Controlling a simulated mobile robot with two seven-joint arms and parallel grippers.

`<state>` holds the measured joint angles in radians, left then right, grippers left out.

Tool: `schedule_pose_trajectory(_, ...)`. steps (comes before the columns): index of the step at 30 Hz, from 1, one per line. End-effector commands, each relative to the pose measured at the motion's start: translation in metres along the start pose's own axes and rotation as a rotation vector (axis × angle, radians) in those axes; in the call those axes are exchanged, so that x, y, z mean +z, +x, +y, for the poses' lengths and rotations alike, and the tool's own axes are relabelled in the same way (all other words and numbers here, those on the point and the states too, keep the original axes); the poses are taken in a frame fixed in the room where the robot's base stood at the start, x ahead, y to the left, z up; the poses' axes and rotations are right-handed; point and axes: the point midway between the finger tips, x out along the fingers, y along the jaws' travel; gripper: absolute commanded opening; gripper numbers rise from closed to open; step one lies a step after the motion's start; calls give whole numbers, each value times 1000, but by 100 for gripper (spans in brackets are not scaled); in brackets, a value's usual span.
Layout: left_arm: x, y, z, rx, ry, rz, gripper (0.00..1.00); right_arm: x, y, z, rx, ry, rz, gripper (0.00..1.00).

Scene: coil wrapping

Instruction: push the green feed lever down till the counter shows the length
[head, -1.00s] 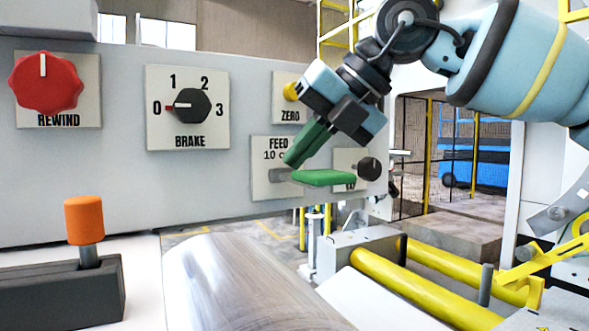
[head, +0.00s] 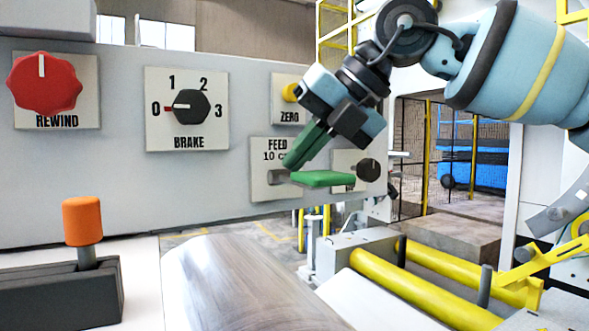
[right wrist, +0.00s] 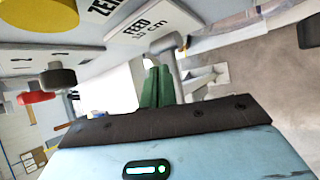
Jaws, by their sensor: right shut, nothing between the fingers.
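The green feed lever (head: 322,179) sticks out from the panel below the label "FEED 10 c…", and its flat paddle looks about level. My right gripper (head: 292,162) has green fingers, is shut and empty, and points down to the left. Its tips are just above the paddle's left end in the head view; I cannot tell whether they touch. In the right wrist view my shut green fingers (right wrist: 156,86) show below the feed plate (right wrist: 150,34). I cannot make out the lever's paddle there. No counter reading is legible. My left gripper is out of view.
The panel carries a red rewind knob (head: 44,82), a black brake knob (head: 190,107) pointing at 0, and a yellow zero button (head: 291,92). A black knob (head: 369,169) is right of the lever. An orange-topped handle (head: 83,222) and yellow rollers (head: 415,290) are lower down.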

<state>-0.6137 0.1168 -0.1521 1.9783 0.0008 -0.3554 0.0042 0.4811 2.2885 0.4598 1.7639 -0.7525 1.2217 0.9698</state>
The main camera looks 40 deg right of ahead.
Motion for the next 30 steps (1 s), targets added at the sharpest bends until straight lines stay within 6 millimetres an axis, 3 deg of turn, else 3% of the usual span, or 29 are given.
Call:
schedule_pose_trajectory(11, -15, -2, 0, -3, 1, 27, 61, 9, -14, 10, 0, -1, -3, 0)
schedule_pose_trajectory(23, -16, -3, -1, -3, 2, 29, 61, 10, -15, 11, 0, 0, -1, 0)
schedule_pose_trajectory(30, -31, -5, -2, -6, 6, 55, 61, 20, -30, 21, 1, 0, -5, 0)
